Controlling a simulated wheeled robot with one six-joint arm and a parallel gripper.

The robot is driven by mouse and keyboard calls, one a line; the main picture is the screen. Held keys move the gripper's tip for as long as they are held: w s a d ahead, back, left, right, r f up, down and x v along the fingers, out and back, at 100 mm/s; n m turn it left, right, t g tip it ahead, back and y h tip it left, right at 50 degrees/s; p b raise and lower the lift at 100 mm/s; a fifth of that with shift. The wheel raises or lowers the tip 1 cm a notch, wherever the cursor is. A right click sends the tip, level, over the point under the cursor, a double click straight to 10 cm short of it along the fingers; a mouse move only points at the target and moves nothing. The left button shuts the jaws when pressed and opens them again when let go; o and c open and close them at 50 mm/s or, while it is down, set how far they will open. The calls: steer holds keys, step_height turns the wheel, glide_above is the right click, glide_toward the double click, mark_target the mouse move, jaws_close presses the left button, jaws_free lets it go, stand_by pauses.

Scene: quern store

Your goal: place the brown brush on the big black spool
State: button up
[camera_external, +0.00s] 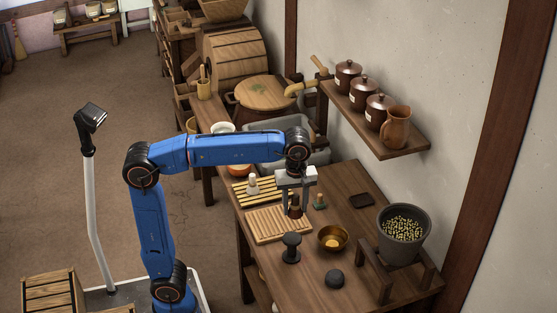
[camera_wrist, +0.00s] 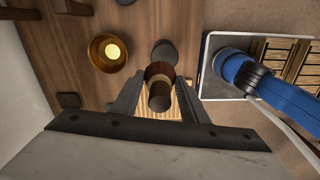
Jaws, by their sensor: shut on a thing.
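My gripper (camera_external: 296,192) is shut on the brown brush (camera_external: 295,208), which hangs upright between the fingers over the slatted wooden board. The wrist view shows the brush (camera_wrist: 159,98) end-on between the two dark fingers (camera_wrist: 160,88). The big black spool (camera_external: 291,247) stands upright on the table in front of the brush, apart from it. In the wrist view the spool's round black top (camera_wrist: 164,51) lies just beyond the brush, and its top looks bare. The brush's lower end is partly hidden by the fingers.
A slatted board (camera_external: 278,226) lies beneath the brush. A brass bowl (camera_external: 333,239) stands right of the spool, and a small black knob (camera_external: 335,279) in front. A green-based piece (camera_external: 319,201) is close right of my gripper. A grey pot (camera_external: 402,236) stands farther right.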

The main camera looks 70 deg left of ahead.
mark_target(292, 238)
steer(key=shift+s+d, duration=0.35)
steer(key=shift+s, duration=0.05)
steer(key=shift+s+d+f, duration=0.1)
steer(key=shift+s+f, duration=0.05)
steer(key=shift+f, duration=4.9)
steer(key=shift+f, duration=0.1)
steer(key=o, duration=1.1)
steer(key=shift+c, duration=0.2)
step_height(292, 238, up, 12)
steer(key=shift+r, duration=0.15)
